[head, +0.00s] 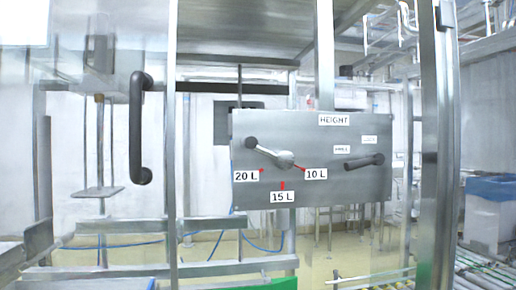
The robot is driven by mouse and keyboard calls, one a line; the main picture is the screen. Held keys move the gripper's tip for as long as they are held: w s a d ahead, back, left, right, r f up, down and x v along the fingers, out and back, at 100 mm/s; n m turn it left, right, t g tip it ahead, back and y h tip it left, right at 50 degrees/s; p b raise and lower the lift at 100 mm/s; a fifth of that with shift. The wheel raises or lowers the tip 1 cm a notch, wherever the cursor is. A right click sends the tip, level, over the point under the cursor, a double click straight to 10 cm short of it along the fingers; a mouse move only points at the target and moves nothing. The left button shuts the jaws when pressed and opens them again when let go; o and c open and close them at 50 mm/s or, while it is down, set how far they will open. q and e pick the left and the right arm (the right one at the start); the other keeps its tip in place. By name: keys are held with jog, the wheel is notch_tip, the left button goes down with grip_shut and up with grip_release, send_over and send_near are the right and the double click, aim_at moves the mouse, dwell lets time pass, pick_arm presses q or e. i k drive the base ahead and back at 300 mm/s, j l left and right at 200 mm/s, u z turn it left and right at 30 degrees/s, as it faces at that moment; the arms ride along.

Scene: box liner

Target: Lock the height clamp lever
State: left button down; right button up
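A grey metal panel (300,200) with a "HEIGHT" label (334,119) faces me near the middle of the head view. On its left half is a silver crank lever (272,154) with a black knob at its upper-left end. Red marks labelled 20 L, 15 L and 10 L surround it. On the right half is a black lever (363,161), lying nearly level and tilted slightly up to the right. Neither gripper is in view, and nothing touches the levers.
A clear door or guard with a black vertical handle (139,126) stands left of the panel. A thick steel post (437,150) rises to its right. Metal rails (160,270) run low in front. A blue-topped bin (490,210) and rollers lie at the right.

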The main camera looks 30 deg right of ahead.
aim_at(370, 159)
jog(key=z, duration=1.55)
